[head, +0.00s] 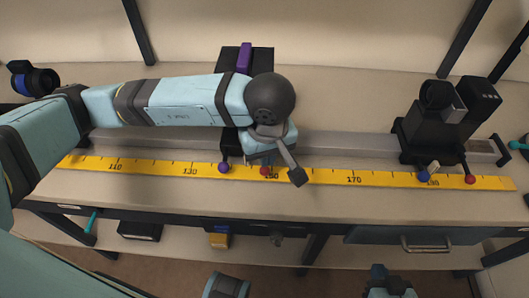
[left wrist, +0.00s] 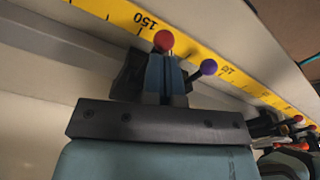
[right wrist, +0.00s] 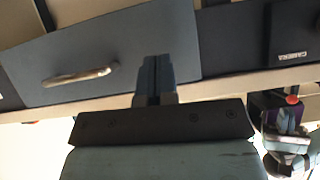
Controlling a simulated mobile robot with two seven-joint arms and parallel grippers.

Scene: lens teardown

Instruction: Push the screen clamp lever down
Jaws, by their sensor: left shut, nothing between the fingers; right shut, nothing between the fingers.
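A carriage with a black plate and purple upright part (head: 245,56) stands on the rail near the 150 mark. At its front are a purple-knobbed lever (head: 224,167) and a red-knobbed lever (head: 265,170). My left gripper (head: 262,156) is shut and empty over this carriage, its arm covering much of it. In the left wrist view, its fingertips (left wrist: 165,58) are just below the red knob (left wrist: 165,40), with the purple knob (left wrist: 208,67) to the right; contact cannot be told. My right gripper (right wrist: 157,62) is shut and empty in front of the bench.
Another carriage (head: 418,150) stands on the rail at right, with blue (head: 424,176) and red (head: 470,180) knobs. A round lens part (head: 38,80) is at far left. The yellow scale (head: 335,178) runs along the front. A drawer (right wrist: 120,65) faces my right gripper.

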